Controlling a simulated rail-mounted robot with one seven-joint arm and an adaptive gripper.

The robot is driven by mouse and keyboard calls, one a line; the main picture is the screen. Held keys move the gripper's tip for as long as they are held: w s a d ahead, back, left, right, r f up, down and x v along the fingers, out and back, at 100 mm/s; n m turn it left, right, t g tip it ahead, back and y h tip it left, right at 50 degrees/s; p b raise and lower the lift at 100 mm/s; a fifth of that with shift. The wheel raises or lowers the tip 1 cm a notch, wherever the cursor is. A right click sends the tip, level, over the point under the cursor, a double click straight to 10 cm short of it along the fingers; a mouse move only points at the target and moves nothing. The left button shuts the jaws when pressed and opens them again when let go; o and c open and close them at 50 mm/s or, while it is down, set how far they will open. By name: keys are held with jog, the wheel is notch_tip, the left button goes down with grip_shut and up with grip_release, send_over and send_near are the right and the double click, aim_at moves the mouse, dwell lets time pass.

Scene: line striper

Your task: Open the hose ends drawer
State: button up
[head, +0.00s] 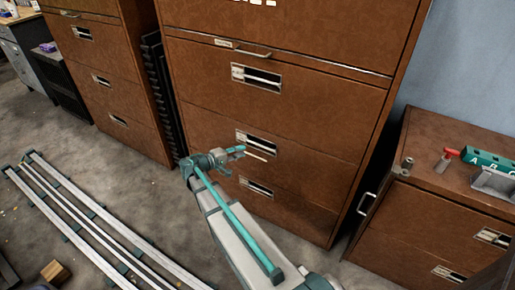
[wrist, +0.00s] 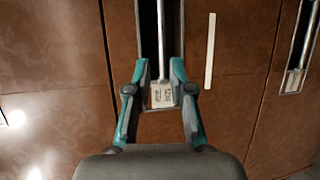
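A tall brown cabinet (head: 290,115) stands in the middle of the head view, with several drawers stacked in it. Each drawer has a recessed metal pull with a small label. My gripper (head: 239,152) is at the left end of one drawer's pull (head: 262,143), below the middle of the cabinet. In the wrist view my gripper (wrist: 160,66) is open, with one teal finger on each side of this pull (wrist: 163,40) and its label plate (wrist: 162,95). The label's print is too small to read. Contact is unclear. The drawer front looks flush with the cabinet.
A pale strip (wrist: 210,50) lies beside the pull. A lower cabinet (head: 430,240) at right carries a red-handled tool (head: 447,158) and a teal block (head: 488,160). Another brown cabinet (head: 100,80) stands left.

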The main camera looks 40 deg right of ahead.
aim_at(259, 145)
jog(key=d, duration=0.3)
jog(key=d+f, duration=0.1)
jog(key=d, duration=0.3)
jog(key=d+f, duration=0.1)
jog(key=d, duration=0.2)
jog(key=shift+s+d, duration=0.15)
jog(key=shift+s, duration=0.05)
grip_shut()
